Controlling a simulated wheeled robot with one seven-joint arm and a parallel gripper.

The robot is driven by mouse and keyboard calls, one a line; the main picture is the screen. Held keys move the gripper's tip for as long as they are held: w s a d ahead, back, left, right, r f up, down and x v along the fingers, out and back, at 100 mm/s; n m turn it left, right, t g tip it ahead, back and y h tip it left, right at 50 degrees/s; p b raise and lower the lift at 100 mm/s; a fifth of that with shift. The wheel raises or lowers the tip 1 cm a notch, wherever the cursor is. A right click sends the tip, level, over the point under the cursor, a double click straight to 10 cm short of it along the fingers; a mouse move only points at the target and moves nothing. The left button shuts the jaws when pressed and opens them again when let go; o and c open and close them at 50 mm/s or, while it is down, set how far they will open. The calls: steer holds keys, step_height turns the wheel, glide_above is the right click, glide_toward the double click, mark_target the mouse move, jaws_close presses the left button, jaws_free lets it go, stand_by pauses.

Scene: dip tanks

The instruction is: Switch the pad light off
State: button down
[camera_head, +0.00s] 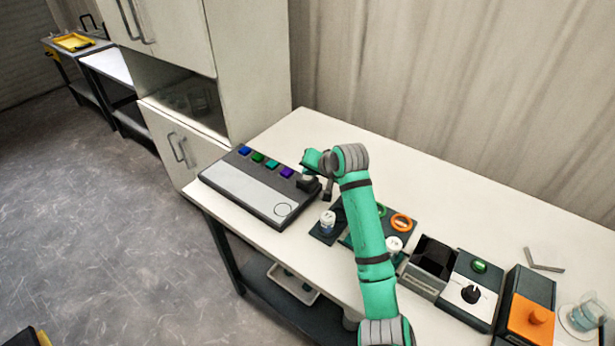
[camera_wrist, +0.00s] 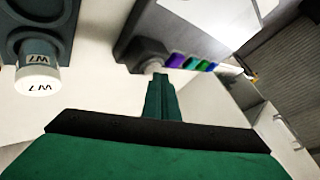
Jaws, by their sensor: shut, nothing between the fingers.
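The pad (camera_head: 245,190) is a dark slab with a pale grey top, on the left of the white table. A row of blue, green, teal and purple blocks (camera_head: 265,162) runs along its far edge. At the end of that row is a dark switch housing (camera_head: 307,184). In the wrist view, the housing (camera_wrist: 146,52) has a short pale lever tip (camera_wrist: 154,67). My gripper (camera_wrist: 163,80) is shut and empty, with its fingertips right at the lever; I cannot tell whether they touch. In the head view my arm partly hides this spot. Whether the light is lit is unclear.
Orange and green rings (camera_head: 401,222), a knob box with a green dome (camera_head: 472,288) and an orange-topped box (camera_head: 530,315) stand to the right. A tall cabinet stands behind left.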

mark_target(310, 179)
steer(key=shift+r, duration=0.2)
steer(key=shift+r, duration=2.95)
steer(key=shift+d, duration=0.1)
